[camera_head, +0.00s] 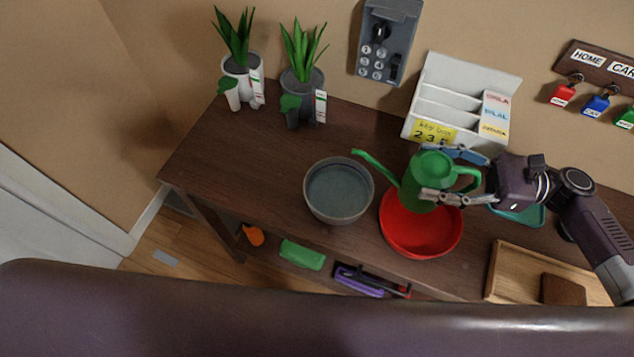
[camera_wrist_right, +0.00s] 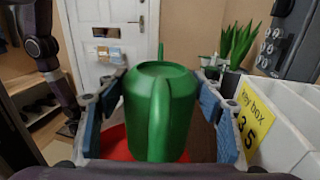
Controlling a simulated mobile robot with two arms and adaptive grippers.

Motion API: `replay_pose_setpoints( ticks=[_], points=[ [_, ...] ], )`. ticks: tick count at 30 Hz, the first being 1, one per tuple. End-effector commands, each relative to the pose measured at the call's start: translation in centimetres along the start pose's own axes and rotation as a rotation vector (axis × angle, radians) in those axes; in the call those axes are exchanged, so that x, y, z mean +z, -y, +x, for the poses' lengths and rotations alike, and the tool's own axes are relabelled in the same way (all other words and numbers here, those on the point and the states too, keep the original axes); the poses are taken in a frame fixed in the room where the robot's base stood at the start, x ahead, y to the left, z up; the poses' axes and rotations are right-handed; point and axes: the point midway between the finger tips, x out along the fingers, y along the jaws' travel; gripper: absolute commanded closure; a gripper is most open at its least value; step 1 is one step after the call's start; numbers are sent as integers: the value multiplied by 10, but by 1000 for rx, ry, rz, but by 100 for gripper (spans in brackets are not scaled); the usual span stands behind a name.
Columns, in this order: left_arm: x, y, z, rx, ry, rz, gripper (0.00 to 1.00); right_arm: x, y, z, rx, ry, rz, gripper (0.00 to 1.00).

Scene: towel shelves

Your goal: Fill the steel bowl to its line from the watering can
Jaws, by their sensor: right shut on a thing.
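The green watering can (camera_head: 425,178) is held by my right gripper (camera_head: 447,174), whose fingers are shut on both sides of its body. In the head view the can is over the red bowl (camera_head: 421,243), with its spout pointing left toward the steel bowl (camera_head: 338,190). The can looks about upright. The steel bowl stands on the table left of the red bowl. Its inside looks grey-blue, and I cannot make out a line or a water level. In the right wrist view the can (camera_wrist_right: 160,112) fills the middle between the fingers. My left gripper is not in view.
Two potted plants (camera_head: 243,85) (camera_head: 302,93) stand at the back left. A white sorter (camera_head: 456,90) with a yellow note is behind the can. A teal dish (camera_head: 527,216) and a wooden tray (camera_head: 494,272) are at the right. The table left of the steel bowl is clear.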

Motion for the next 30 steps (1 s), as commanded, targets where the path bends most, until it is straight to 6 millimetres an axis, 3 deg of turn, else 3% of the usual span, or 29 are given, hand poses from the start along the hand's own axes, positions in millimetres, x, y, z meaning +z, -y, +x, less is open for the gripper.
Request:
replay_pose_setpoints(
  ticks=[13, 24, 30],
  points=[
    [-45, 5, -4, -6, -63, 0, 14, 5, 4, -5, -3, -4, -4, 82],
    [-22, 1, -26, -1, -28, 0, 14, 7, 4, -4, -3, -140, -5, 82],
    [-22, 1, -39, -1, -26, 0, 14, 5, 3, -1, -3, -240, -5, 82]
  ],
)
